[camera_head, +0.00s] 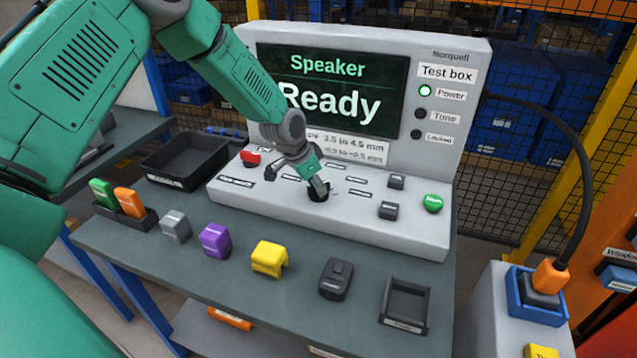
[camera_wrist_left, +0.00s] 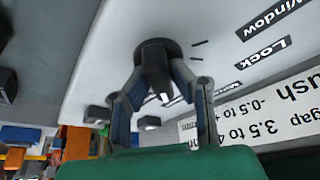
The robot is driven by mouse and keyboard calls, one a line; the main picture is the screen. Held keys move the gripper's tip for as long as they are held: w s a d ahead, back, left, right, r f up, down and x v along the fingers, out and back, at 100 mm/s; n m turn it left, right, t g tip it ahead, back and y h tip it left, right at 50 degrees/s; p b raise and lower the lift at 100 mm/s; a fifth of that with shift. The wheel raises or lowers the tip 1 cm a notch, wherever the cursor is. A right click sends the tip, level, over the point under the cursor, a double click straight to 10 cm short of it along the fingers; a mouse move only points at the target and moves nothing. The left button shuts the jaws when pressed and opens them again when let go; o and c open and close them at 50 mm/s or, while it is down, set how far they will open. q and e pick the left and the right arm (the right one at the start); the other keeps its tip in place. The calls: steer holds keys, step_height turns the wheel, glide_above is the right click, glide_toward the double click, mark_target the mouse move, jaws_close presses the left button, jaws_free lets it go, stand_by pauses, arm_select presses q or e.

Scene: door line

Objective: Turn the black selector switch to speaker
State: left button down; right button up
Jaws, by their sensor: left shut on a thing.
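The black selector switch (camera_head: 318,193) is a round knob on the sloping grey panel of the test box (camera_head: 400,225). My left gripper (camera_head: 318,184) reaches down to it from above and is shut on its grip. In the left wrist view the switch (camera_wrist_left: 155,65) stands between the two fingers of my left gripper (camera_wrist_left: 157,90), with a white pointer mark on it. Labels around the switch include Window and Lock; the speaker label cannot be made out. The screen (camera_head: 330,90) reads "Speaker" and "Ready". My right gripper is not in view.
The panel also carries a red button (camera_head: 250,157), a green button (camera_head: 433,203) and dark switches. A black tray (camera_head: 185,160) lies at left. Grey, purple and yellow pieces, a black fob (camera_head: 336,279) and a small empty tray (camera_head: 404,305) line the bench front.

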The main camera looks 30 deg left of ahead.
arm_select(q)
steer(key=shift+s+a+f+n+y+p, duration=0.1)
steer(key=shift+n+y+p, duration=0.2)
steer(key=shift+n, duration=0.5)
steer(key=c, duration=1.4)
jaws_free()
steer(key=shift+s, duration=0.1)
steer(key=shift+c, duration=0.2)
steer(key=shift+a, duration=0.1)
steer(key=shift+r, duration=0.4)
steer(key=v, duration=1.1)
steer(key=shift+s+a, duration=0.2)
steer(key=shift+s, duration=0.05)
